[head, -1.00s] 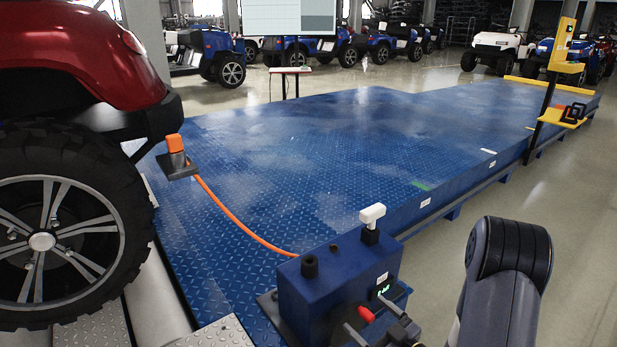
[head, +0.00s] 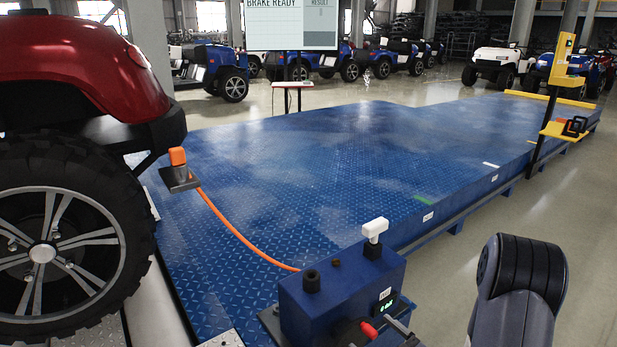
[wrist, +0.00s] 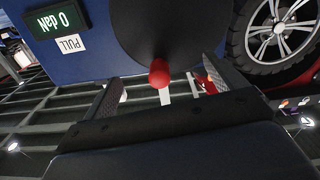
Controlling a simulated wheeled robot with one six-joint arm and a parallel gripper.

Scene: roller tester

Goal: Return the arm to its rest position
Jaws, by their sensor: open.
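My gripper (wrist: 163,72) is open in the wrist view. Its two fingers stand either side of a red-tipped lever (wrist: 159,74), with a gap on both sides. The lever sits on the near face of a blue control box (wrist: 75,55). In the head view the blue box (head: 340,290) stands at the bottom centre, with the red lever tip (head: 369,330) low on its near side. Part of my gripper (head: 396,330) shows beside the tip; the rest is cut off by the frame edge. My dark arm link rises at the lower right.
A white T-handle (head: 374,229) stands on the box, which has a small display (wrist: 57,22). A red vehicle (head: 80,75) stands at left. An orange cable (head: 235,232) crosses the blue platform (head: 330,160). A screen (head: 290,22) reads BRAKE READY. Floor at right is open.

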